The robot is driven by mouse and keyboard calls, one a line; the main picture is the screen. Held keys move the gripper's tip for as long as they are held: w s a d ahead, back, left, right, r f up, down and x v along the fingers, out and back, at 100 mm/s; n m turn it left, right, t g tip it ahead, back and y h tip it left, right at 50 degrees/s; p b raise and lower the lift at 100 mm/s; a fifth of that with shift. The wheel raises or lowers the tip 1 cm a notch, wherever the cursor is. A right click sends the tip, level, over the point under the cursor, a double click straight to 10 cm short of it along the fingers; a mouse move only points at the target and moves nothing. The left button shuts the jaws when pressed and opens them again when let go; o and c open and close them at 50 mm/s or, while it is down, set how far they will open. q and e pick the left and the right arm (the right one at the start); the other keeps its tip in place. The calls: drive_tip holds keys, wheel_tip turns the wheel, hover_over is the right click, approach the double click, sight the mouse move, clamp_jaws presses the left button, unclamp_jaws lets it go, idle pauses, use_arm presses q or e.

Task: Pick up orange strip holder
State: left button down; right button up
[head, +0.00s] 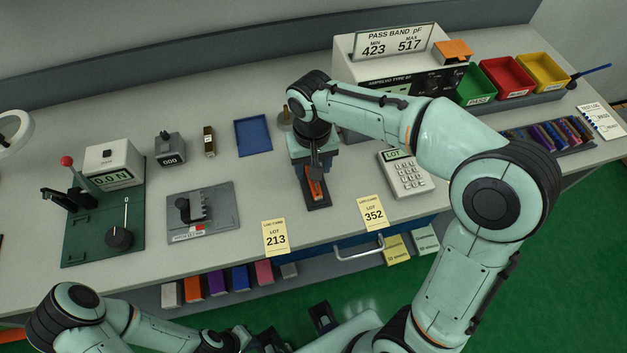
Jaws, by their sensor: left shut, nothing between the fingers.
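An orange strip holder (193,290) stands in a row of coloured ones along the table's front edge, between a white and a purple one. Another orange piece (317,189) lies in a dark narrow fixture on the table. My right gripper (316,174) points down just over the back end of that piece. Its fingertips are too dark and small to read, and I cannot tell whether it touches the piece. My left gripper (271,341) is low at the bottom edge, in front of the table, shut and empty. It is below and right of the row and apart from it.
The grey fixture (224,223), lot cards (275,239) and keypad (403,173) sit near the front edge. A drawer handle (358,248) juts from the table front. Colour bins (508,78) stand back right. Bare table lies around the blue tray (253,135).

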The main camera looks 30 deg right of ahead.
wheel_tip(320, 180, down, 5)
drive_tip(key=shift+s+d+r, duration=0.1)
drive_tip(key=shift+d, duration=0.05)
clamp_jaws()
